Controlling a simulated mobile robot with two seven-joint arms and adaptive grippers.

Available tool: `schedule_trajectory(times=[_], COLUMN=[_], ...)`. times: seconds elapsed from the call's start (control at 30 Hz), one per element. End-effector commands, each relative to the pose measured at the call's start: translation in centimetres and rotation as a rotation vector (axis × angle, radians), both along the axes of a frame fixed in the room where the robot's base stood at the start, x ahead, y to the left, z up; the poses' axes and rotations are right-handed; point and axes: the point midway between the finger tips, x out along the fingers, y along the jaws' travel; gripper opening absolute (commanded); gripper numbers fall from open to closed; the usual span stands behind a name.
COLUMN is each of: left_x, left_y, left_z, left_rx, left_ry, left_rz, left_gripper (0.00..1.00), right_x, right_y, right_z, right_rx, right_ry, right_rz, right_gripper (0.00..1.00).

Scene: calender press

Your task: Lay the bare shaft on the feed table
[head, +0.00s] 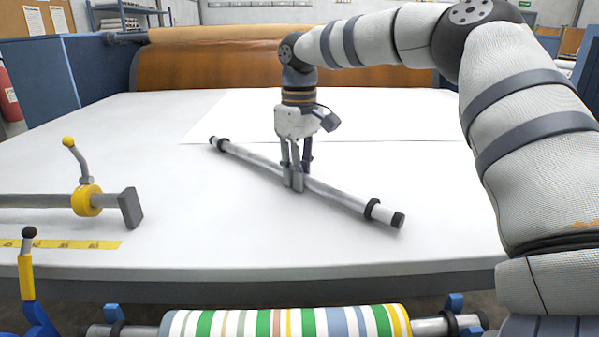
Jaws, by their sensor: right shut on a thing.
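The bare shaft (340,193) is a long grey metal bar with black collars near its ends. It lies slanted over the white feed table (200,230), from far left to near right. It looks to be on or just above the table top; I cannot tell which. My right gripper (295,180) points down and is shut on the shaft near its middle. My left gripper is not in the head view.
A striped roll (290,322) sits at the front below the table edge. A grey bar with a yellow collar and lever (87,200) is at the left, above a yellow scale strip (75,244). A brown roller (220,65) spans the back. The table's right front is clear.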

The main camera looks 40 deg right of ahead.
Motion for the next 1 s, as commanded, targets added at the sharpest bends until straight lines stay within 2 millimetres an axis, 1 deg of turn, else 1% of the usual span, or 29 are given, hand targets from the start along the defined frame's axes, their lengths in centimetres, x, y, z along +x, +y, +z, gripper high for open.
schedule_trajectory(times=[0.07,0.1,0.13,0.17,0.47,0.57,0.67,0.8,0.9,1.0], left_x=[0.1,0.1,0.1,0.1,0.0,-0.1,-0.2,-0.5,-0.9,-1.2], left_y=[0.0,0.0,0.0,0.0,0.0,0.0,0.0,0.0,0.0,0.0], left_z=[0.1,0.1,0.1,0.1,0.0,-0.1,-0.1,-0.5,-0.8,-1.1], left_rx=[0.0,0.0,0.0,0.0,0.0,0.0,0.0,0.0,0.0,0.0], left_ry=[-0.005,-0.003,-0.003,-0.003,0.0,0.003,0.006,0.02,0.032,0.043], left_rz=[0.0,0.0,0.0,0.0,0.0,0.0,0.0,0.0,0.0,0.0], left_gripper=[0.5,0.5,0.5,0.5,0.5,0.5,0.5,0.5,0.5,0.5], right_x=[0.0,0.0,0.0,0.0,0.0,0.1,0.1,0.2,0.2,0.2], right_y=[0.0,0.0,0.0,0.0,0.0,0.0,0.0,0.0,0.0,0.0], right_z=[-0.1,-0.1,-0.1,-0.1,-0.1,0.9,2.9,6.6,8.9,10.6], right_rx=[-0.001,0.0,0.0,0.0,0.0,-0.003,-0.003,-0.004,-0.003,-0.002], right_ry=[-0.001,0.0,0.0,0.001,0.001,0.0,-0.003,-0.001,0.002,0.005], right_rz=[0.0,0.0,0.0,0.0,0.0,-0.001,-0.001,-0.003,-0.002,-0.003], right_gripper=[0.0,0.27,0.34,0.38,0.38,0.38,0.38,0.38,0.38,0.38])
